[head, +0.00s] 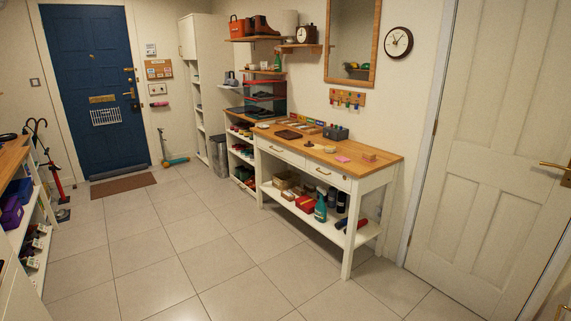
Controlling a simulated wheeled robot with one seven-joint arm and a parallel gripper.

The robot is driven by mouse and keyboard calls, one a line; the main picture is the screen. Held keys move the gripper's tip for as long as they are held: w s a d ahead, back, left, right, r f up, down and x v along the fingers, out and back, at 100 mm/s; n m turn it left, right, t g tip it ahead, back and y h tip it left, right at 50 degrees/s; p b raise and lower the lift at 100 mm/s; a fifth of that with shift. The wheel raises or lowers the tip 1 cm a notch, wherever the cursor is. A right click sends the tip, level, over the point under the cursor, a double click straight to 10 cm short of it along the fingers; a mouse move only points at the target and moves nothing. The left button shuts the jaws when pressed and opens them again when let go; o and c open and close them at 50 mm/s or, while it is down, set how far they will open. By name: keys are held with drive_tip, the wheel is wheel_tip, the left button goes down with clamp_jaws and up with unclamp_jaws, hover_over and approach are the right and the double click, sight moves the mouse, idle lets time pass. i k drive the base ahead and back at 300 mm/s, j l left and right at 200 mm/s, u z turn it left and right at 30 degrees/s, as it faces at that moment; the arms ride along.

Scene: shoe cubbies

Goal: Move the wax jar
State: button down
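I cannot pick out the wax jar with certainty, as things are small at this distance. A wooden-topped white console table (385,158) stands against the right wall. On its top a small pale round item (330,149) lies near a dark grey box (336,132); it may be a jar or a tin, but I cannot tell. A smaller dark item (308,144) lies to its left. My gripper is not in view.
A pink item (343,158) and a wooden block-like item (369,156) lie toward the table's right end. Bottles (321,208) and red boxes (306,203) crowd its lower shelf. A bench (12,155) stands at left. The tiled floor (190,245) between is clear.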

sight(328, 149)
drive_tip(key=i+u, duration=0.2)
drive_tip(key=i, duration=1.55)
drive_tip(key=i+j+z, duration=0.15)
drive_tip(key=i+z, duration=0.35)
drive_tip(key=i+j+z, duration=1.5)
drive_tip(key=j, duration=0.25)
drive_tip(key=k+l, duration=0.05)
drive_tip(key=k, duration=0.05)
